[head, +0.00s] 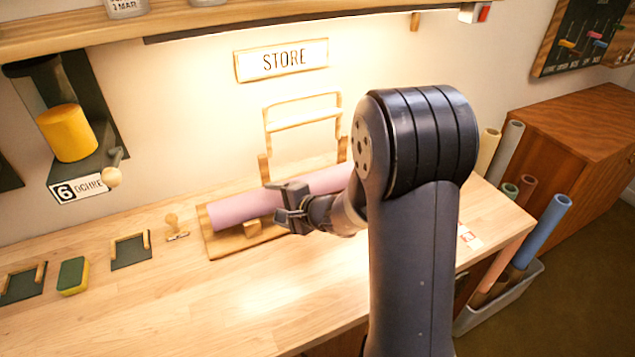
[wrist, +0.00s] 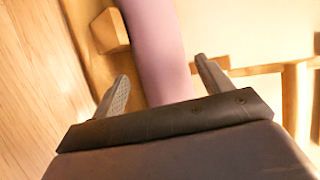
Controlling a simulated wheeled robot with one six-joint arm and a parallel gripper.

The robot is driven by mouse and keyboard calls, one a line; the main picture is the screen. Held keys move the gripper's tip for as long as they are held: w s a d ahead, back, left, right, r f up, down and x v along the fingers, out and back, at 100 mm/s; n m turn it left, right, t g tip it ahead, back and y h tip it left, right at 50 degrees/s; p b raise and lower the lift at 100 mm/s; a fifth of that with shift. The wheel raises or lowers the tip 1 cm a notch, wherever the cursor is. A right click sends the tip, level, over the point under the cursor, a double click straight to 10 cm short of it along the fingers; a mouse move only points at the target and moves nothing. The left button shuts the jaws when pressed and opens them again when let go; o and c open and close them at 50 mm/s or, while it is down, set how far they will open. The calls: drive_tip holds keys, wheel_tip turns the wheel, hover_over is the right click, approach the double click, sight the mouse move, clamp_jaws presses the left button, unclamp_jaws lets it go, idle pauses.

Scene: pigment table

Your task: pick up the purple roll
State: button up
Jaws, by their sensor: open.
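The purple roll (head: 245,207) is a long pale purple tube. It lies on a wooden cradle (head: 215,246) on the workbench, below the STORE sign. My gripper (head: 285,208) is at the roll's near side in the head view and hides part of it. In the wrist view the roll (wrist: 160,50) runs between the two fingers of my gripper (wrist: 162,85), with a finger on each side. The fingers are open and stand apart from the roll, with a gap visible on the left. The roll's right part is partly hidden behind my arm in the head view.
A wooden rack (head: 302,118) stands behind the roll. A stamp (head: 174,228), a green and yellow sponge (head: 73,276) and small dark stands lie to the left. A bin (head: 520,290) of coloured rolls stands at the right. The bench front (head: 250,300) is clear.

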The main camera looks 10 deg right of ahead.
sight(275, 202)
drive_tip(key=w, duration=0.1)
drive_tip(key=w+a+f+p, duration=0.1)
drive_tip(key=shift+w+f, duration=0.1)
drive_tip(key=shift+w, duration=0.2)
drive_tip(key=shift+w+a+f, duration=0.25)
drive_tip(key=shift+w+f, duration=0.05)
drive_tip(key=shift+w, duration=0.1)
drive_tip(key=c, duration=1.2)
